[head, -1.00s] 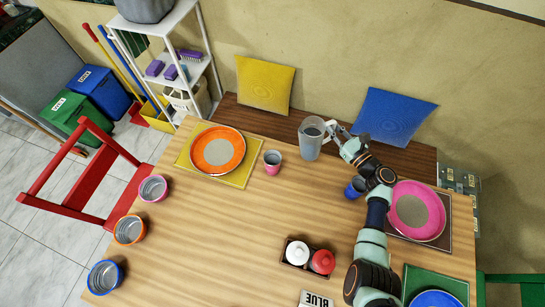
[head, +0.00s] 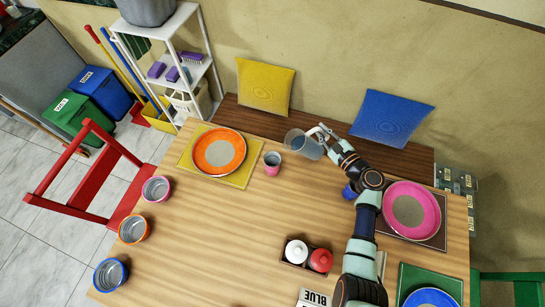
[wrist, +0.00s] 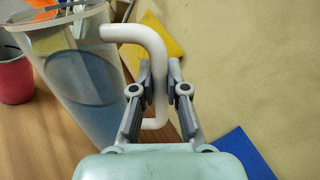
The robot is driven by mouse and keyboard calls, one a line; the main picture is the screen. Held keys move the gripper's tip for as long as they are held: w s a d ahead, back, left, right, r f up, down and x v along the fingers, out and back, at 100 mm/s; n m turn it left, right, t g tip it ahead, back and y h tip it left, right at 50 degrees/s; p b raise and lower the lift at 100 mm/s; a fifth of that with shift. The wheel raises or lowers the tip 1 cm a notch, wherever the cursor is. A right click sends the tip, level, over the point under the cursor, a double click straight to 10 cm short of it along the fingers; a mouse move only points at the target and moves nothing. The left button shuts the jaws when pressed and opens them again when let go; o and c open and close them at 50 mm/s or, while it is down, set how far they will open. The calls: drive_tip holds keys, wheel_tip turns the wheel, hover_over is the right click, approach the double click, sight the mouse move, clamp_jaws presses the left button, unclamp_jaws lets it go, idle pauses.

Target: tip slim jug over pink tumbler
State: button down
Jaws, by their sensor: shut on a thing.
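The slim jug (head: 306,145) is clear grey with a white handle. My gripper (head: 322,134) is shut on its handle, which shows between the fingers in the wrist view (wrist: 158,85). The jug (wrist: 80,85) is tilted to the left in the head view, its mouth toward the pink tumbler, with water visible inside. The pink tumbler (head: 272,164) stands upright on the table just left of the jug's mouth. It also shows at the left edge of the wrist view (wrist: 14,78). I cannot see any stream between them.
An orange plate (head: 219,152) on a yellow mat lies left of the tumbler. A blue tumbler (head: 349,191) stands partly hidden beside my arm. A pink plate (head: 410,209) lies to the right. A caddy with white and red containers (head: 307,257) sits nearer. The table's middle (head: 220,230) is clear.

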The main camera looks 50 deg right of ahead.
sight(314, 129)
drive_tip(key=shift+w+a+r+n, duration=0.15)
drive_tip(key=shift+a+r+n, duration=0.1)
drive_tip(key=shift+a+n, duration=0.05)
drive_tip(key=shift+w+a+n, duration=0.15)
drive_tip(key=shift+a+n, duration=0.15)
drive_tip(key=shift+n, duration=0.2)
drive_tip(key=shift+w+a+n+g, duration=0.1)
drive_tip(key=shift+a+n+g, duration=0.05)
drive_tip(key=shift+n+g, duration=0.15)
drive_tip(key=shift+w+a+r+n+h+p, duration=0.2)
drive_tip(key=shift+a+r+n+h+p, duration=0.15)
drive_tip(key=shift+r+n+p, duration=0.35)
idle(0.5)
drive_tip(key=shift+w+a+r+n+g+p, duration=0.3)
drive_tip(key=shift+a+r+n+p, duration=0.3)
drive_tip(key=shift+r+n+p, duration=0.15)
idle(2.0)
